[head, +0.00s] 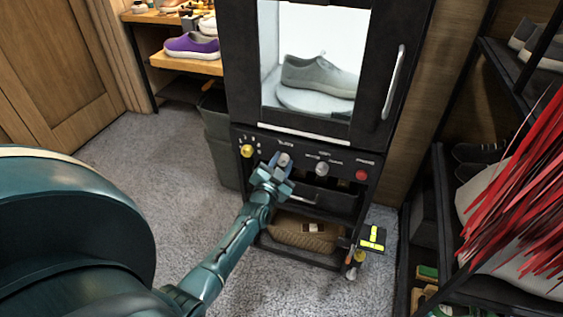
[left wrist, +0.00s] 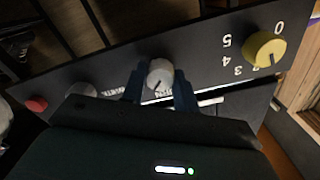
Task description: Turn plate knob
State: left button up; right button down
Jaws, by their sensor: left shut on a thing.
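The plate knob (head: 284,159) is a grey round knob on the black control panel (head: 343,160) of the cabinet. In the left wrist view the same knob (left wrist: 160,72) sits between my two dark blue fingers, with a dark pointer line on its face. My left gripper (head: 274,173) is at the panel and shut on this knob. The left wrist view shows the gripper (left wrist: 160,88) with a finger on each side of it. My fingers and wrist hide part of the knob and its label. My right gripper is out of view.
The panel also has a yellow numbered knob (head: 247,151), another grey knob (head: 322,169) and a red button (head: 361,175). A grey sneaker (head: 318,76) stands on a round plate (head: 314,101) inside the lit cabinet. A drawer handle (head: 303,199) is just below my gripper.

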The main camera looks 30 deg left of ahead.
pick_arm(q)
jog(key=shift+f, duration=0.1)
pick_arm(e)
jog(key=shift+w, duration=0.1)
pick_arm(q)
jog(key=o, duration=1)
jog(key=shift+s, duration=0.1)
jog(key=shift+s+d, duration=0.1)
jog(key=shift+s, duration=0.2)
jog(key=p+v, duration=0.2)
jog(key=v, duration=1)
jog(key=shift+s, duration=0.25)
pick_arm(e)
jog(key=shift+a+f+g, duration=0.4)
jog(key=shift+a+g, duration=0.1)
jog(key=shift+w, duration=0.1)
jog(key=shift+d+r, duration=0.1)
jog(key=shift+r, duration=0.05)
